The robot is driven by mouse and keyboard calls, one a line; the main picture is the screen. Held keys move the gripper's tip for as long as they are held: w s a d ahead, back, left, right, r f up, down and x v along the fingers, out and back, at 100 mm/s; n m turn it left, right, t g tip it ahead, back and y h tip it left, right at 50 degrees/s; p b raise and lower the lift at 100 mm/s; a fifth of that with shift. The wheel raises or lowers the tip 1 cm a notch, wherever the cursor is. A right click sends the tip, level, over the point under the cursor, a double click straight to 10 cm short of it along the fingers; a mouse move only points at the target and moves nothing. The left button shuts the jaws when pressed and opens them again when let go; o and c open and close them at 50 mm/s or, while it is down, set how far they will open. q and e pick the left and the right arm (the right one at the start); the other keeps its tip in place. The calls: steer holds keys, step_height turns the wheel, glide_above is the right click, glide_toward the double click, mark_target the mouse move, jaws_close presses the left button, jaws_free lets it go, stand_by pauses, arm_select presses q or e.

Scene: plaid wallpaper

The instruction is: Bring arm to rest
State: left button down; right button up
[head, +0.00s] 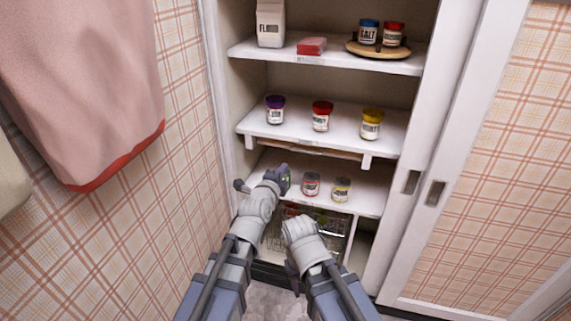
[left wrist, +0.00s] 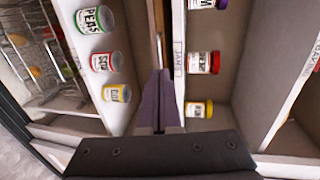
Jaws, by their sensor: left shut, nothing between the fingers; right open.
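My left gripper (head: 284,179) reaches into the open cupboard at the height of the lower can shelf (head: 352,202). In the left wrist view its fingers (left wrist: 157,100) are together with nothing between them, in the gap between two shelves. A peas can (left wrist: 94,20), a red-labelled can (left wrist: 104,62) and a yellow-labelled can (left wrist: 116,93) stand beside it. In the head view the left gripper hides the peas can. My right gripper (head: 292,277) is lower, in front of the cupboard, pointing down and mostly hidden by its own wrist. It is open.
The shelf above holds purple-lidded (head: 275,110), red-lidded (head: 321,116) and yellow-lidded (head: 371,124) jars. A flour carton (head: 270,24) and a turntable (head: 385,49) with two jars are on top. A wire basket (head: 290,235) is below. A pink towel (head: 85,80) hangs left.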

arm_select(q)
steer(key=s+a+f+n+g+y, duration=0.1)
steer(key=s+a+f+n+g, duration=0.25)
steer(key=f+n, duration=0.2)
steer(key=s+a+f+n+g+y, duration=0.1)
steer(key=s+a+f+n+g, duration=0.25)
steer(key=f, duration=0.25)
steer(key=s+a+f+n+g+y, duration=0.1)
steer(key=s+a+f+n+g, duration=0.2)
steer(key=s+a+n, duration=0.3)
steer(key=s+a+f+n+g+y, duration=0.2)
steer(key=s+a+f+n+g, duration=0.15)
steer(key=s+n, duration=0.3)
steer(key=s+d+r+m+p, duration=0.1)
steer(key=s+d+r+p, duration=0.1)
steer(key=r+p, duration=0.5)
steer(key=s+d+r+m+g+p, duration=0.1)
steer(key=s+d+r+p, duration=0.2)
steer(key=d+r+p, duration=0.2)
steer(key=s+d+r+m+p, duration=0.2)
steer(key=d+r+p, duration=0.1)
steer(key=r+p, duration=0.7)
steer(key=shift+s+d+r+g+y, duration=0.15)
steer(key=shift+s+r+g+y, duration=0.1)
steer(key=shift+r+g+y, duration=0.25)
steer(key=shift+r, duration=0.1)
